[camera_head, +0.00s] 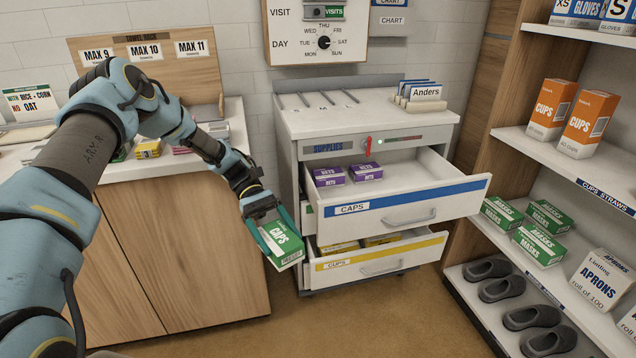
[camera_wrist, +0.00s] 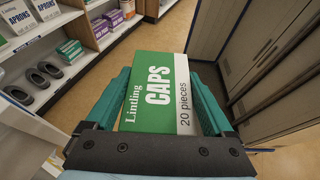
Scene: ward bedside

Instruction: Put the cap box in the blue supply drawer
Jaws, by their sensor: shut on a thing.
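The green and white cap box (camera_head: 284,241) is held tilted in my gripper (camera_head: 282,243), in front of the drawer unit and left of its drawers. In the wrist view the cap box (camera_wrist: 158,95) lies between both fingers of my gripper (camera_wrist: 165,100), with its CAPS label showing. The blue supply drawer (camera_head: 420,203), with a blue stripe and a CAPS label, is pulled open. Two purple boxes (camera_head: 366,173) stand at its back left, and its right part looks bare. The box is apart from the drawer, near its left front corner.
A yellow-striped CUPS drawer (camera_head: 385,258) below is also open, with yellow boxes inside. A wooden cabinet (camera_head: 185,255) stands left. A shelf unit (camera_head: 555,155) with orange CUPS boxes and green MASKS boxes stands right. Floor (camera_head: 400,315) in front is clear.

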